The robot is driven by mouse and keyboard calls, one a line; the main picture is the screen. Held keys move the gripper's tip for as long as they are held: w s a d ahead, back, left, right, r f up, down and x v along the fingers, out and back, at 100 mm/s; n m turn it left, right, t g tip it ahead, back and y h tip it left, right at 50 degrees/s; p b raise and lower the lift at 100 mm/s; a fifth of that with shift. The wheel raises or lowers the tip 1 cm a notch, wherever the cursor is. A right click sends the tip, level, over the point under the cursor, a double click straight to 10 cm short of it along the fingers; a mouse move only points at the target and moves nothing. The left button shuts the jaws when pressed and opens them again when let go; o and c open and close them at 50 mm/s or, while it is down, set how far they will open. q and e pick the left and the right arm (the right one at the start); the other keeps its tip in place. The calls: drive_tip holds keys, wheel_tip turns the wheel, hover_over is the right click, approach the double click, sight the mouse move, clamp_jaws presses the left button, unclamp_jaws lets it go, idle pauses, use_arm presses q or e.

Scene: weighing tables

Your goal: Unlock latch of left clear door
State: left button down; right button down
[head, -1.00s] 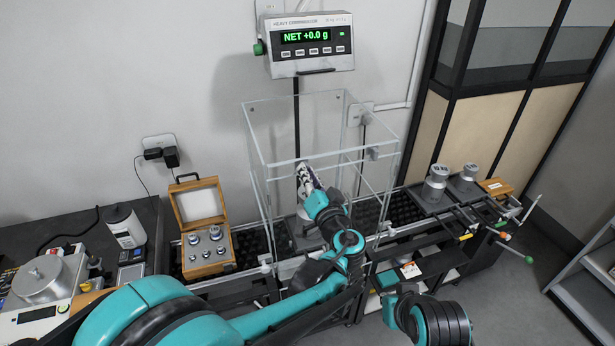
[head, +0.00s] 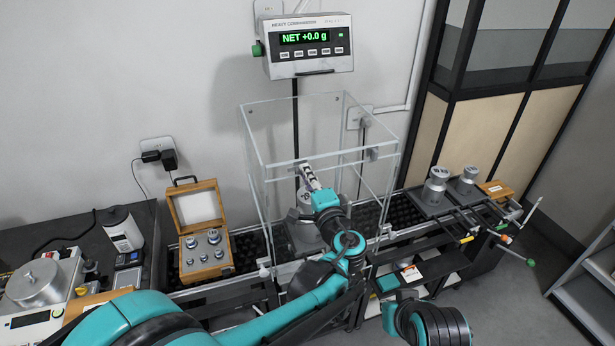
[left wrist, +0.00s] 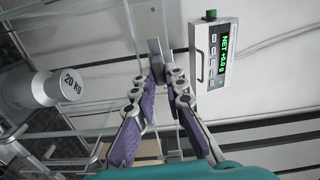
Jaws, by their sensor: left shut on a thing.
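The clear enclosure (head: 280,150) stands on the weighing table, with transparent front panels. A small grey latch block (left wrist: 155,50) shows in the left wrist view on the clear door. My left gripper (head: 307,178) is at the upper front of the enclosure. In the left wrist view its fingers, with purple pads, are closed on the latch block (left wrist: 160,74). In the head view the gripper largely hides this latch. A second grey latch (head: 373,153) sits to the right on the front. My right gripper is out of view; only part of that arm shows.
A 20 kg weight (left wrist: 57,88) stands inside the enclosure. The display (head: 305,45) above reads NET +0.0 g. An open wooden weight box (head: 205,265) stands to the left. Large weights (head: 436,188) stand to the right.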

use_arm(q)
drive_tip(key=shift+w+r+m, duration=0.1)
drive_tip(key=shift+r+m, duration=0.05)
drive_tip(key=shift+m, duration=0.35)
drive_tip(key=c, duration=1.6)
unclamp_jaws()
drive_tip(key=shift+a, duration=0.1)
drive_tip(key=shift+o, duration=0.2)
drive_tip(key=shift+w, duration=0.1)
drive_tip(key=v, duration=0.7)
drive_tip(key=shift+s, duration=0.3)
